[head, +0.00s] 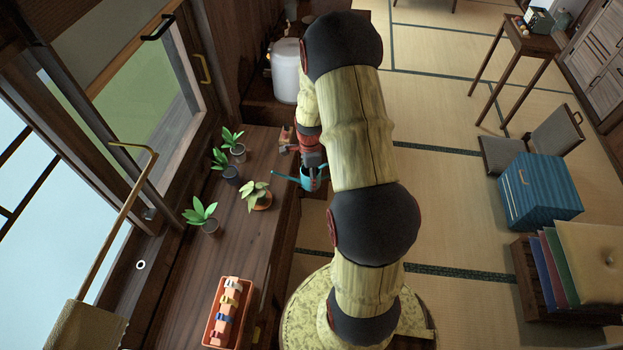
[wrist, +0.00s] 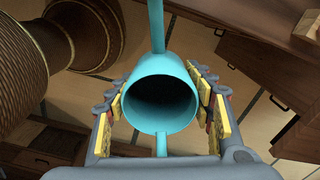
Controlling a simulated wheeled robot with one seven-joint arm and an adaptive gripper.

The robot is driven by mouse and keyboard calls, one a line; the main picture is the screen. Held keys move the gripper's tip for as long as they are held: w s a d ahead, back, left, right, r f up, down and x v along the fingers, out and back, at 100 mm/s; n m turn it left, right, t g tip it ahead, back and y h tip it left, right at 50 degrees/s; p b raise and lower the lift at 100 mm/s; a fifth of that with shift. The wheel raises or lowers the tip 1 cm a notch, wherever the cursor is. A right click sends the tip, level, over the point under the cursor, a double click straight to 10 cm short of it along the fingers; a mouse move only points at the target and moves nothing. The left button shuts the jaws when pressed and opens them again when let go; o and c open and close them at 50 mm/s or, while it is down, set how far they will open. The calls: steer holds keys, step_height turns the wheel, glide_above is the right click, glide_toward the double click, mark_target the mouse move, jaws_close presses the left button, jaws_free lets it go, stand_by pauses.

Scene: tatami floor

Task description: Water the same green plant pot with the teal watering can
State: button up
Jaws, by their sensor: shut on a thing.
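My gripper (head: 312,160) is shut on the teal watering can (head: 307,181) at the edge of the wooden counter. In the wrist view the can (wrist: 160,92) sits between the yellow finger pads of my gripper (wrist: 162,110), its dark round opening facing the camera. In the head view its spout points left, towards a pale-leaved plant in a terracotta pot (head: 262,204). Leafy plants stand in a grey pot (head: 238,154), a dark pot (head: 231,176) and a dark grey pot (head: 211,227). No pot looks clearly green; I cannot see any water.
The wooden counter (head: 190,287) runs along the window and bears an orange tray (head: 209,335) with small coloured items. A white cylinder (head: 286,72) stands at the back. A blue box (head: 541,192) and a small table (head: 517,42) stand right, on tatami.

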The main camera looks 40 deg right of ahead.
mark_target(301, 180)
steer(key=shift+g+h, duration=0.3)
steer(key=shift+h, duration=0.2)
steer(key=shift+w+a+f+b, duration=0.45)
steer(key=shift+a+f+b, duration=0.2)
steer(key=shift+b, duration=0.15)
steer(key=shift+w+a+f+b, duration=0.45)
steer(key=shift+a+f+b, duration=0.2)
steer(key=shift+b, duration=0.15)
steer(key=shift+a+b, duration=0.1)
steer(key=shift+b, duration=0.2)
steer(key=shift+w+a+f+g+h+b, duration=0.2)
steer(key=shift+g+h+b, duration=0.25)
steer(key=shift+b, duration=0.45)
steer(key=shift+s+d+r+g+h+b, duration=0.2)
steer(key=shift+r+h+b, duration=0.3)
steer(key=shift+b, duration=0.35)
steer(key=shift+d+r+g+h+b, duration=0.1)
steer(key=shift+r+g+h+b, duration=0.25)
steer(key=shift+b, duration=0.5)
steer(key=shift+a+r+g+h+b, duration=0.1)
steer(key=shift+r+g+h+b, duration=0.7)
steer(key=shift+r+h+b, duration=0.85)
steer(key=shift+r+y, duration=0.3)
steer(key=shift+y, duration=0.15)
